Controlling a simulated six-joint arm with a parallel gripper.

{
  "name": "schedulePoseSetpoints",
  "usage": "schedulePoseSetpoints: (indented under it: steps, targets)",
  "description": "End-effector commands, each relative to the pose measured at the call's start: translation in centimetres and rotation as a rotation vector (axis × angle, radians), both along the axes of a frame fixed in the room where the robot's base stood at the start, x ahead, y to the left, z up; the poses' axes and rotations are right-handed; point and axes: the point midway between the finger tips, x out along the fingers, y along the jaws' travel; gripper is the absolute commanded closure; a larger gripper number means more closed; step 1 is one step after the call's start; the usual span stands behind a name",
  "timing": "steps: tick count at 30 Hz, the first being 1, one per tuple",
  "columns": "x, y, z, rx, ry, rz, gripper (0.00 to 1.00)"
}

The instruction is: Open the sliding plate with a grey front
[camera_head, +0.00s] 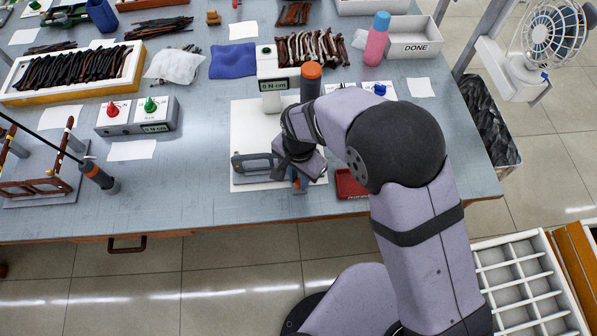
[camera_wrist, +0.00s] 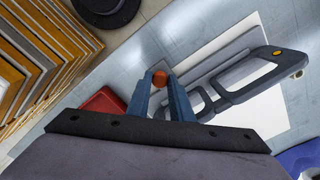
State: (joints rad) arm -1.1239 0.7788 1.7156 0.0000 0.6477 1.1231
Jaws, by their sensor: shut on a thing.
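The fixture with a grey front plate (camera_head: 250,163) lies on a white sheet near the table's front edge. In the wrist view its grey front (camera_wrist: 238,84) has rounded openings and a small yellow mark. My gripper (camera_head: 298,184) is low at the fixture's right end. How the knob joins the plate is hidden. My wrist hides the fixture's right end in the head view.
A red tray (camera_head: 350,184) lies just right of my gripper. A torque unit (camera_head: 277,68) stands behind, near an orange-topped cylinder (camera_head: 311,72). A two-knob box (camera_head: 137,117) and a screwdriver (camera_head: 99,175) are to the left. The table front edge is close.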

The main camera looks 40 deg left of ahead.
Motion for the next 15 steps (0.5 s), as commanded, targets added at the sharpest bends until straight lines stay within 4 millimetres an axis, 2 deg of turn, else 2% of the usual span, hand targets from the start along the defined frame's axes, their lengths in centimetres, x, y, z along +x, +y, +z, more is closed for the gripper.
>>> schedulePoseSetpoints:
  steps: [4, 5, 6, 15]
  targets:
    - [0.02, 0.04, 0.04, 0.0, 0.0, -0.001, 1.0]
    - [0.02, 0.05, 0.04, 0.001, 0.0, -0.001, 0.73]
    - [0.03, 0.05, 0.04, 0.001, 0.0, -0.001, 0.64]
    - [0.06, 0.06, 0.06, 0.001, 0.0, -0.001, 0.62]
